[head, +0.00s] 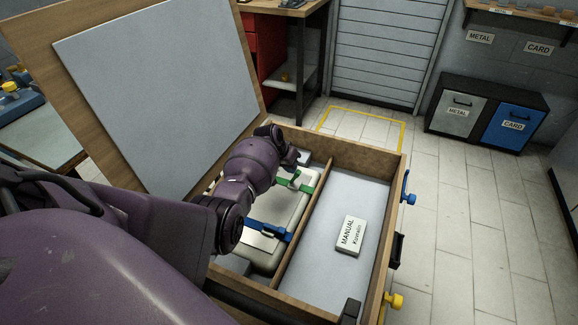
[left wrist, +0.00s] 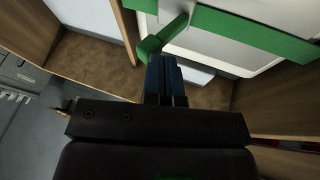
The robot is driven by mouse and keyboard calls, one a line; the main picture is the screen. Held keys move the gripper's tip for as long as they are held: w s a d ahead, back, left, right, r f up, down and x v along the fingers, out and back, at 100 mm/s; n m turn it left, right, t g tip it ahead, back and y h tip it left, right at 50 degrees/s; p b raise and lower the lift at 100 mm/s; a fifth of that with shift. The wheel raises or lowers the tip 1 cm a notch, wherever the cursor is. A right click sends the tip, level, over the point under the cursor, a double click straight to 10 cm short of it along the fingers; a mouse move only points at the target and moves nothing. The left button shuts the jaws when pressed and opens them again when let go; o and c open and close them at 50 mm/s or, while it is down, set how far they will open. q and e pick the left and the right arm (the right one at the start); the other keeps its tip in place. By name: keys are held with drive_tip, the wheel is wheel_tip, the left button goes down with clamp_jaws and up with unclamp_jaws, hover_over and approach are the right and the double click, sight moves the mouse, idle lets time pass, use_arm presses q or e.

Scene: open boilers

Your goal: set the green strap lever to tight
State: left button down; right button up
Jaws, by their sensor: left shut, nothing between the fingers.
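The green strap (head: 306,187) lies across a pale boiler or case (head: 255,212) inside the open wooden crate. Its green lever (left wrist: 152,45) sticks out from the strap band (left wrist: 245,32) in the left wrist view. My left gripper (head: 293,160) reaches over the far end of the case, close to the green strap. Its fingers (left wrist: 165,78) are shut with nothing between them, and their tips are right at the lever. I cannot tell whether they touch it. The arm hides part of the case. My right gripper is not in view.
A blue strap (head: 268,230) crosses the near part of the case. A wooden divider (head: 299,232) separates it from a compartment holding a manual (head: 349,235). The raised lid (head: 160,85) stands at the left. A blue latch (head: 409,198) and yellow latch (head: 394,300) protrude at the right.

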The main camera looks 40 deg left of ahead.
sight(300, 172)
use_arm(q)
drive_tip(key=shift+w+d+r+y+p, duration=0.15)
drive_tip(key=shift+d+y+p, duration=0.4)
drive_tip(key=shift+y, duration=0.25)
drive_tip(key=d+y, duration=0.1)
drive_tip(key=d+g+y, duration=0.1)
drive_tip(key=shift+w+f+m+y, duration=0.2)
drive_tip(key=shift+f+m+y, duration=0.1)
drive_tip(key=shift+m, duration=0.1)
drive_tip(key=shift+w+d+f+g+y, duration=0.1)
drive_tip(key=shift+d+f+g+y, duration=0.3)
drive_tip(key=shift+y, duration=0.4)
drive_tip(key=y, duration=0.1)
drive_tip(key=d+f+y+b, duration=0.1)
drive_tip(key=shift+w+d+f+m+y, duration=0.1)
drive_tip(key=shift+d+f+m+y, duration=0.2)
drive_tip(key=shift+m, duration=0.1)
drive_tip(key=shift+d+f+y, duration=0.15)
drive_tip(key=shift+f+y, duration=0.1)
drive_tip(key=shift+y, duration=0.15)
drive_tip(key=shift+w+d+f+y+b, duration=0.1)
drive_tip(key=shift+f+y+b, duration=0.1)
drive_tip(key=shift+y+b, duration=0.2)
drive_tip(key=shift+r, duration=0.4)
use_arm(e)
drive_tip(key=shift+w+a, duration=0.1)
use_arm(q)
drive_tip(key=shift+a, duration=0.2)
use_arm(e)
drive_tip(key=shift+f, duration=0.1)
